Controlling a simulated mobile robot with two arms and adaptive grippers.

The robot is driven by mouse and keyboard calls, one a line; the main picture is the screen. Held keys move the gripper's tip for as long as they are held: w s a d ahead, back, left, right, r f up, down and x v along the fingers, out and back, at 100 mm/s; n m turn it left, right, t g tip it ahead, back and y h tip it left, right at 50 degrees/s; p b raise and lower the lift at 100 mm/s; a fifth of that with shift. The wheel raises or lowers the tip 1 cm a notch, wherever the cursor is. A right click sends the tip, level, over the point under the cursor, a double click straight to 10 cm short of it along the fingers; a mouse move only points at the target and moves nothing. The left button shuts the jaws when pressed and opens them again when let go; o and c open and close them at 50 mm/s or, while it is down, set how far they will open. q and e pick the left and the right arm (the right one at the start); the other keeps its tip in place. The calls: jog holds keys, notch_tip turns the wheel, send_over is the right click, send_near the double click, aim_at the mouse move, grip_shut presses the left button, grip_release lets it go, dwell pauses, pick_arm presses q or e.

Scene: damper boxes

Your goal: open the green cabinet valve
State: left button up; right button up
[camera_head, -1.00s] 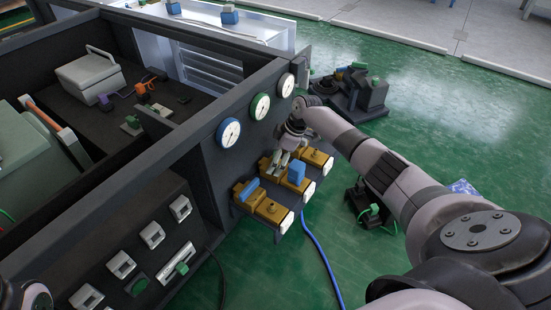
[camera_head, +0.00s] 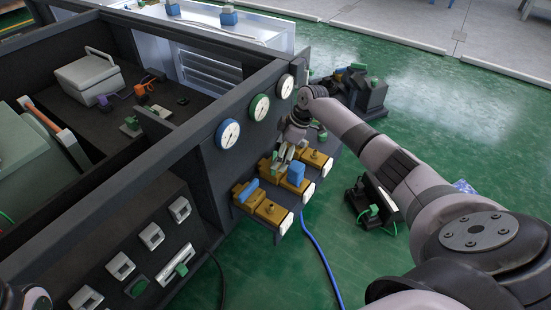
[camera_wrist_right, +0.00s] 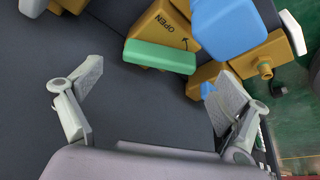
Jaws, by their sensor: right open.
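The green valve handle (camera_wrist_right: 160,57) is a flat bar on a brass body (camera_wrist_right: 165,22) marked OPEN with a curved arrow, in the right wrist view. My right gripper (camera_wrist_right: 152,103) is open and empty, its two fingers spread below the green handle and apart from it. In the head view my right gripper (camera_head: 284,153) is at the cabinet front, over the brass valves, and hides part of them. A blue handle (camera_wrist_right: 225,28) stands close beside the green one; it shows on the middle valve in the head view (camera_head: 297,172).
Another blue handle (camera_head: 247,190) sits on the nearest brass valve (camera_head: 272,213). Blue (camera_head: 228,133), green (camera_head: 259,107) and white (camera_head: 286,87) gauges are on the panel above. A blue hose (camera_head: 322,262) runs over the green floor. The floor right of the valves is partly clear.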

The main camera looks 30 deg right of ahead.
jog(key=v, duration=0.8)
jog(key=shift+r, duration=0.1)
jog(key=shift+c, duration=0.4)
